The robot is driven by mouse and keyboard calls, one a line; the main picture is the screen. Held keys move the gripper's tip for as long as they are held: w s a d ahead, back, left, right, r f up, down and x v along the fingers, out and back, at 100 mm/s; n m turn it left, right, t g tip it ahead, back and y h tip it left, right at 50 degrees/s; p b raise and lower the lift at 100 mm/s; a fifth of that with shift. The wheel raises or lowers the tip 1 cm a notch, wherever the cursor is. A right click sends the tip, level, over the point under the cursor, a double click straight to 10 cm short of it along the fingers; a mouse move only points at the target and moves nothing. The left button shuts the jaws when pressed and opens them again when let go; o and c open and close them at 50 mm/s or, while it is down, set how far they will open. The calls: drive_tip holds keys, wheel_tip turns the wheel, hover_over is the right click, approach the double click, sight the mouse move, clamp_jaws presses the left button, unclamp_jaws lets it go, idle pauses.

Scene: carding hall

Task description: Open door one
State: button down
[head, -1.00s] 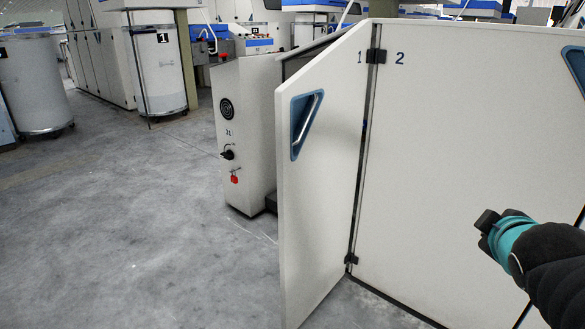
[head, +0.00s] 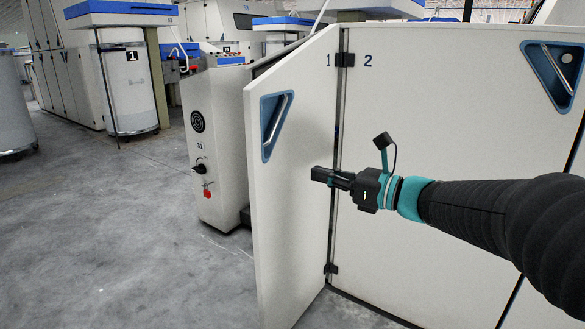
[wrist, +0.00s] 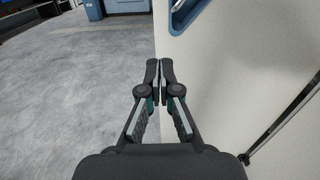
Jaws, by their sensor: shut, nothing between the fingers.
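Door one (head: 285,225) is a white panel marked 1, swung out from the machine on the hinges at its right edge. A blue triangular recess with a metal bar handle (head: 275,125) is on its upper left. My gripper (head: 318,174) is shut and empty, in front of the door's hinge side, right of and below the handle. In the wrist view my gripper (wrist: 159,65) lies beside the door face (wrist: 225,75), with the blue recess edge (wrist: 185,12) above right. I cannot tell whether the fingertips touch the door.
Door two (head: 440,110), white and marked 2, is flush to the right of the hinges. A grey control post (head: 215,140) with a red device stands behind door one. The grey floor (head: 110,240) to the left is clear.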

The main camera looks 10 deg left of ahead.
sight(257, 158)
drive_tip(key=p+x, duration=0.1)
drive_tip(key=x, duration=1.2)
drive_tip(key=shift+a, duration=0.3)
drive_tip(key=shift+w, duration=0.1)
